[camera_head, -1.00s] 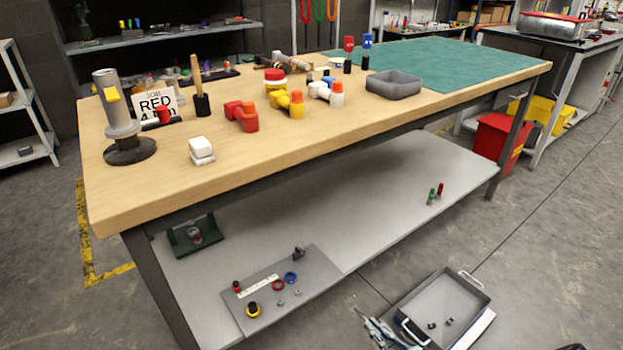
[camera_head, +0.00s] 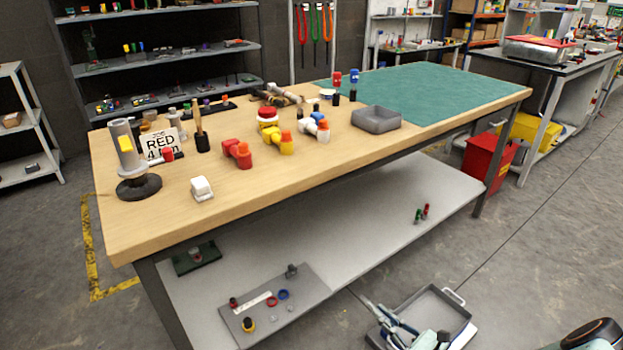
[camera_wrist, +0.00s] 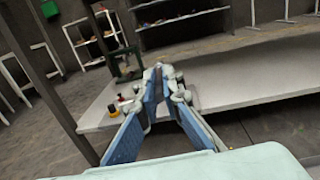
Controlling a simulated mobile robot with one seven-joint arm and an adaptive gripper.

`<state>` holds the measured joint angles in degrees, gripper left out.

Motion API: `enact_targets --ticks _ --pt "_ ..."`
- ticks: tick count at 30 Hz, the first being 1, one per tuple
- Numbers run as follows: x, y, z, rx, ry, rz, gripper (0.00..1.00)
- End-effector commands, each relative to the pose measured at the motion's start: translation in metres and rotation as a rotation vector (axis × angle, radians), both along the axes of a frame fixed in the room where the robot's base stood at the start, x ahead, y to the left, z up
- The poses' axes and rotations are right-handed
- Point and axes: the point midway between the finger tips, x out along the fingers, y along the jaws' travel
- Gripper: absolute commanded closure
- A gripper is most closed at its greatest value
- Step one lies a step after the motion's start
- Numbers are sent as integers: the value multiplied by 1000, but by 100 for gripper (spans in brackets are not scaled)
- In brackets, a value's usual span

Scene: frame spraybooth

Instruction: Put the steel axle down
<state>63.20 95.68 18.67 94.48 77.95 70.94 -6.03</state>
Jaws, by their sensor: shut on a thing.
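My gripper (camera_wrist: 160,72) shows in the wrist view with its two blue-padded fingers closing to a point. A small grey piece (camera_wrist: 158,76) shows between the tips, most likely the steel axle; the fingers hide most of it. The gripper also shows low in the head view (camera_head: 373,308), in front of the floor tray, and there the axle cannot be made out. In the wrist view the tips appear against the lower shelf, near a dark green stand (camera_wrist: 125,72). That stand is on the lower shelf's left in the head view (camera_head: 196,258).
The lower shelf (camera_head: 370,235) has wide bare room. A grey board (camera_head: 315,292) there carries rings and small parts. Red and green pieces (camera_head: 422,213) stand farther right. A handled tray (camera_head: 459,322) is on the floor.

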Motion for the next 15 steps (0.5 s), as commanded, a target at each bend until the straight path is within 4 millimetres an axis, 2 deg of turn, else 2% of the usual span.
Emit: enact_targets --ticks 1,15 --pt "3 -1 32 -1 -4 9 100" --pt "16 6 208 5 -11 84 100"
